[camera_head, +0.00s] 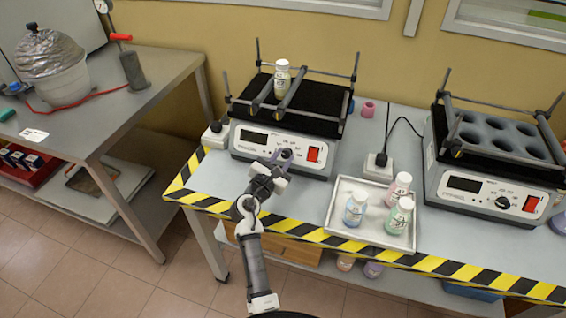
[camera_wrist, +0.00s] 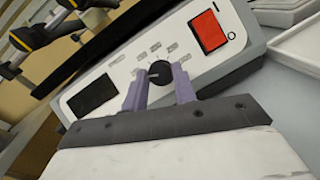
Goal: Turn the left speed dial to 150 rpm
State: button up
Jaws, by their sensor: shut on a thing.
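The left shaker (camera_head: 270,145) stands on the bench, with its control panel facing me. Its black speed dial (camera_wrist: 160,73) sits between a dark, blank display (camera_wrist: 93,96) and a red switch (camera_wrist: 208,31). My gripper (camera_wrist: 160,88) has its two purple fingers on either side of the dial and is shut on it. In the head view my gripper (camera_head: 279,158) reaches the panel from the front, and the dial (camera_head: 286,154) is partly hidden. Small labels ring the dial, but they are too blurred to read.
A bottle (camera_head: 282,78) stands on the left shaker's black platform between its bars. A white tray (camera_head: 341,228) with three bottles lies to the right of my arm. A second shaker (camera_head: 489,190) stands farther right. A side table (camera_head: 120,100) is at the left.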

jog(key=m+g+h, duration=0.1)
jog(key=m, duration=0.2)
jog(key=m+g+h, duration=0.1)
jog(key=m, duration=0.1)
jog(key=shift+w+a+r+m, duration=0.15)
jog(key=shift+r+m, duration=0.05)
jog(key=shift+m, duration=0.2)
jog(key=m+g, duration=0.1)
jog(key=m, duration=0.2)
jog(key=m+g, duration=0.2)
jog(key=m, duration=0.1)
jog(key=shift+w+r, duration=0.1)
jog(key=shift+r, duration=0.05)
jog(key=shift+m+g+h, duration=0.3)
jog(key=o, duration=1)
jog(key=shift+c, duration=0.2)
jog(key=b+v, duration=0.2)
jog(key=v, duration=1.1)
jog(key=shift+s+a, duration=0.25)
jog(key=shift+s, duration=0.1)
jog(key=shift+r, duration=0.1)
